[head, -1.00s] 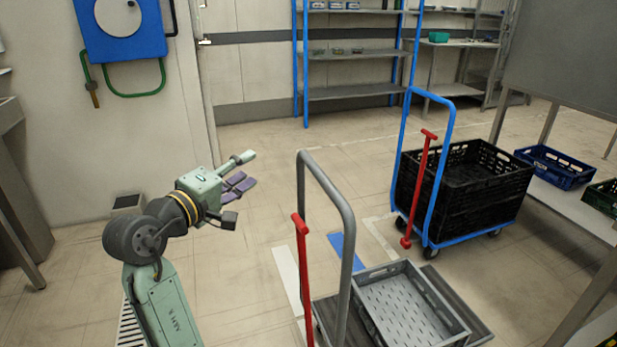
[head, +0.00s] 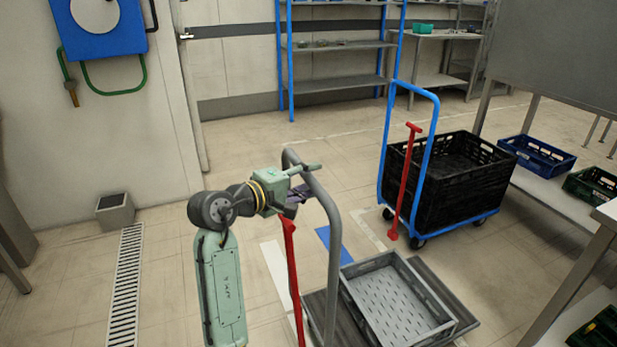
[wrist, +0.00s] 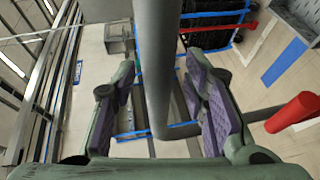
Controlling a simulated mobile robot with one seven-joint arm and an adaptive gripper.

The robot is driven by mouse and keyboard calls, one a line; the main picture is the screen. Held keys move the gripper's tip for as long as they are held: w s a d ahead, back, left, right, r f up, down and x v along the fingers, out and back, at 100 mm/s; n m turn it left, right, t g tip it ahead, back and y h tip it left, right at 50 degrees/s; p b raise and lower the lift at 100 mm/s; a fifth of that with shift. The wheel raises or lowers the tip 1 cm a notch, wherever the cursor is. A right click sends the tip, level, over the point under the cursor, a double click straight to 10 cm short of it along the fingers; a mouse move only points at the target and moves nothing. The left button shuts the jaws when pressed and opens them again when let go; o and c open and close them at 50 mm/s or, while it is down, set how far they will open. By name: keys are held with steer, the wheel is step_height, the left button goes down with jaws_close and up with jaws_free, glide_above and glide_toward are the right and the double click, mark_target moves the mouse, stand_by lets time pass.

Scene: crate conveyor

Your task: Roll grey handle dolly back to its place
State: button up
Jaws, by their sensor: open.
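The grey handle dolly has a tall grey tube handle (head: 333,225) and a flat dark deck (head: 435,282), on which a grey crate (head: 351,304) sits. A red bar (head: 291,270) stands beside the handle. In the wrist view the grey tube (wrist: 158,65) runs between my open, purple-padded fingers (wrist: 166,108). The jaws stand apart from each other, and a gap shows beside the tube. Whether a finger touches it I cannot tell.
A blue-handled dolly (head: 384,150) with a black crate (head: 430,195) stands to the right, with another red bar (head: 405,185). Blue and white floor markings (head: 336,246) lie between the dollies. A table with crates (head: 540,185) edges the right side.

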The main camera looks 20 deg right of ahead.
steer(key=shift+d, duration=0.1)
steer(key=shift+c, duration=0.2)
jaws_close()
stand_by(0.4)
stand_by(0.3)
